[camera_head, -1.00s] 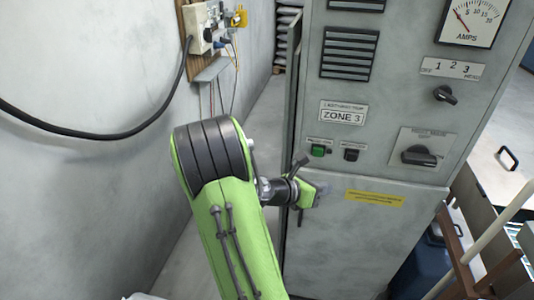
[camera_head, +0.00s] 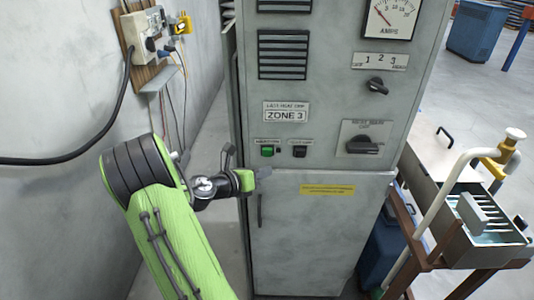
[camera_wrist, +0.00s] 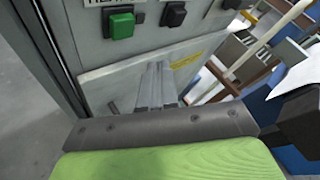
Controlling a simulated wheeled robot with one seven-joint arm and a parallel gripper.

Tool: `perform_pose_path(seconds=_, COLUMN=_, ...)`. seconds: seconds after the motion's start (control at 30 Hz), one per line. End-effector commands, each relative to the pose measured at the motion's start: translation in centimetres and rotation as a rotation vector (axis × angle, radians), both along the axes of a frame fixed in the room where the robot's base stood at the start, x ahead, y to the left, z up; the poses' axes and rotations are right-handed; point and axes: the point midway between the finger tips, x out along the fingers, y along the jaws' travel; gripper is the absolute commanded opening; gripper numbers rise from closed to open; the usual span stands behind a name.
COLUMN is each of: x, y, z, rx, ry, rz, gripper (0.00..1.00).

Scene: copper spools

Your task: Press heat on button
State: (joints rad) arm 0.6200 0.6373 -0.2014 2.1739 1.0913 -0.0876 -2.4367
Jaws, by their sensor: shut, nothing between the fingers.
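The green button (camera_head: 267,151) is on the front of the grey cabinet (camera_head: 345,225), left of a black button (camera_head: 299,151). Both show in the wrist view, green (camera_wrist: 122,24) and black (camera_wrist: 173,14). A label above the green one is cut off there. My gripper (camera_head: 263,172) is shut and empty, just below the green button in the head view. In the wrist view its fingers (camera_wrist: 157,85) point at the cabinet front, below and between the two buttons. I cannot tell whether the fingertips touch the panel; no finger is on the green button.
A large rotary switch (camera_head: 363,146), a smaller knob (camera_head: 376,86) and an amps gauge (camera_head: 391,17) are on the cabinet's right. A wall box (camera_head: 142,30) with cables hangs at left. A cart with a metal tray (camera_head: 475,250) stands at right.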

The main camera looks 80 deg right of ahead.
Motion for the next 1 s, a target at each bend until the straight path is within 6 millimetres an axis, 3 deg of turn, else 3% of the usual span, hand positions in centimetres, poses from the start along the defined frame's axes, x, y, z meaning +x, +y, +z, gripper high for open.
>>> perform_pose_path(seconds=0.2, x=0.6, y=-2.9, z=0.5, rx=-0.001, ry=0.002, rz=-0.001, gripper=0.0)
perform_pose_path(seconds=0.33, x=0.9, y=-3.9, z=0.3, rx=-0.001, ry=0.0, rz=0.0, gripper=0.0)
perform_pose_path(seconds=1.0, x=0.9, y=-4.1, z=0.0, rx=-0.001, ry=0.0, rz=0.0, gripper=0.0)
